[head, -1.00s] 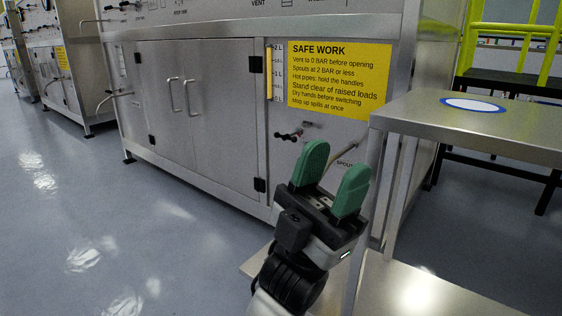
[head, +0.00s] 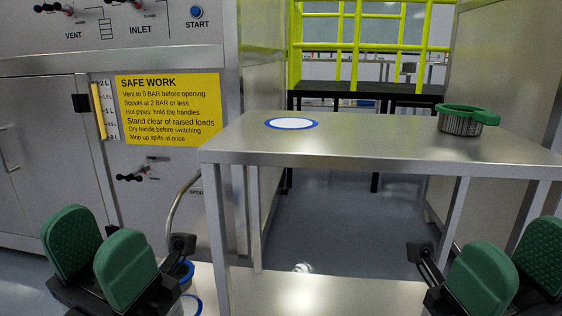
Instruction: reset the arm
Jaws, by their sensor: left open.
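My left gripper (head: 100,258) is at the lower left, with two green padded fingers standing apart and nothing between them. It is in front of the steel cabinet, left of the table. My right gripper (head: 510,262) is at the lower right, partly cut off by the picture edge. Its two green fingers stand apart, with nothing seen between them. Both grippers are low, nearer to me than the steel table (head: 360,140).
The table bears a blue-rimmed white disc (head: 291,124) and a metal pot with a green rim (head: 461,122). A yellow sign (head: 168,108) and a spout valve (head: 138,177) are on the cabinet. A blue-rimmed container (head: 182,272) stands low behind my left gripper. Yellow railing (head: 345,45) stands behind.

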